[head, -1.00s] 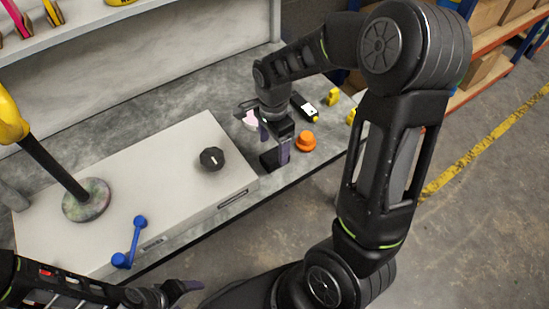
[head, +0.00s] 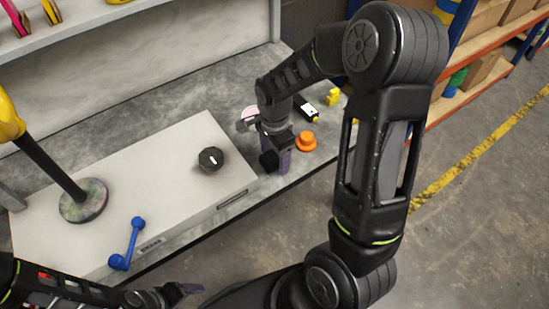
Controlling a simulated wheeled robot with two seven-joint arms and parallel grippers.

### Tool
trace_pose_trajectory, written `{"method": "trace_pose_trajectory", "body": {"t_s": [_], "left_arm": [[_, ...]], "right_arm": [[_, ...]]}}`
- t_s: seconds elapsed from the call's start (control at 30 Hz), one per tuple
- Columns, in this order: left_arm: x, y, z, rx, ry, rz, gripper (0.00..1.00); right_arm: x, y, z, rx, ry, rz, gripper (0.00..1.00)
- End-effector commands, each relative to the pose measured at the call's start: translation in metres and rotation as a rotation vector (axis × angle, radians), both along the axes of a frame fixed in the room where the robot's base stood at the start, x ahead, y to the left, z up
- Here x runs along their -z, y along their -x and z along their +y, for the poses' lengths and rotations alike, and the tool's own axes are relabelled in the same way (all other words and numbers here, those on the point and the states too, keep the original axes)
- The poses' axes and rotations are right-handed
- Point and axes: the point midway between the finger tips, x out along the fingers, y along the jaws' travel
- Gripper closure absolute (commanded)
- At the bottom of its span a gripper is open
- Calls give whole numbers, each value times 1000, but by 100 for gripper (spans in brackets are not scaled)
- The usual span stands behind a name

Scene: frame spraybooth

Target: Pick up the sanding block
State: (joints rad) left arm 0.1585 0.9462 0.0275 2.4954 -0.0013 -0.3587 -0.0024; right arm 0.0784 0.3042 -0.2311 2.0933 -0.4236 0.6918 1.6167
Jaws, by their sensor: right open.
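A small black block (head: 268,161), which looks like the sanding block, is on the grey worktop close to the front edge, just right of the white box. My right gripper (head: 277,163) is open and low over the worktop at this block, with a purple finger close along its right side. The other finger is mostly hidden, and I cannot tell whether either touches the block. My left gripper (head: 183,291) is at the bottom edge, away from the worktop; its jaw opening is not clear.
An orange knob-like object (head: 306,141) stands just right of my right gripper. A black tool (head: 305,107) and a yellow piece (head: 333,97) lie behind it. The white box (head: 120,185) with a black knob (head: 211,158) and blue handle (head: 129,246) fills the left.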

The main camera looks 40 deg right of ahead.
Motion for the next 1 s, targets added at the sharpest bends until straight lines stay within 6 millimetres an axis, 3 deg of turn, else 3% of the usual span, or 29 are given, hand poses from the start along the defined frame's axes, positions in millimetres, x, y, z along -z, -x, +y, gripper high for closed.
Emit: {"method": "trace_pose_trajectory", "body": {"t_s": [0.3,1.0], "left_arm": [[0,0,0,0,0,0,23],[0,0,0,0,0,0,23]], "right_arm": [[0,0,0,0,0,0,31],[0,0,0,0,0,0,88]]}}
